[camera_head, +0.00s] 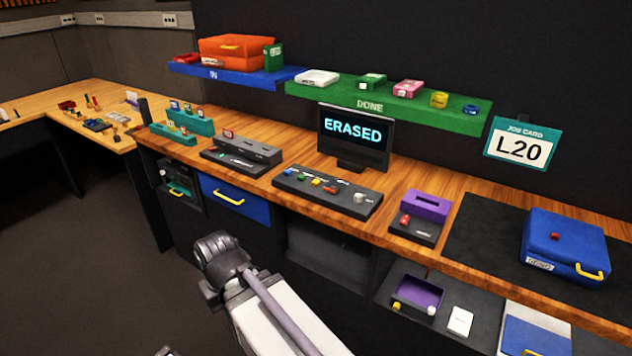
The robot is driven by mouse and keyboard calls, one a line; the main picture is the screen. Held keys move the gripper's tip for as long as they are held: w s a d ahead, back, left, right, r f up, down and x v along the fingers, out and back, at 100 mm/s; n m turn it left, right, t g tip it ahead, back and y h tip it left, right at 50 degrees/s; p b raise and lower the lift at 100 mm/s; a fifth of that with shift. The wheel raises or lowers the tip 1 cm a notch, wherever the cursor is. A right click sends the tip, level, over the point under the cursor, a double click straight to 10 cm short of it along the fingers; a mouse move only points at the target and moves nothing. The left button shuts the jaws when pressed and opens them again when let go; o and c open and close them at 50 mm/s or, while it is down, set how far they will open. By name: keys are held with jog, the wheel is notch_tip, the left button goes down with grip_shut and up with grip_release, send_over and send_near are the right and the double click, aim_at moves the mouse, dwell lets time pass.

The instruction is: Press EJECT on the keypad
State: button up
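A dark sloped panel (333,203) lies on the wooden counter below the monitor. It has a row of small coloured buttons, including blue, green, yellow and red (330,190), and a white ball (359,198) at its right. The lettering is too small to read, so I cannot tell which key is EJECT. The monitor (355,139) shows "ERASED". My arm rises from the bottom edge, its grey joint in front of the counter and apart from the panel. My gripper's fingers do not show.
A purple slotted box (425,204) on a dark base stands right of the panel, a dark grey unit (241,156) to its left. A blue case (565,246) sits farther right. A green DONE shelf (387,106) hangs above. A job card (522,147) reads "L20".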

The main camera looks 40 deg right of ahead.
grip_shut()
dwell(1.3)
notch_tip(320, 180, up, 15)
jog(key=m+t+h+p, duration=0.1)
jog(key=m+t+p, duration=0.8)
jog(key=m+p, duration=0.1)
send_over(318, 181)
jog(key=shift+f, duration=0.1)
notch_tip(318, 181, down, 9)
jog(key=b, duration=0.9)
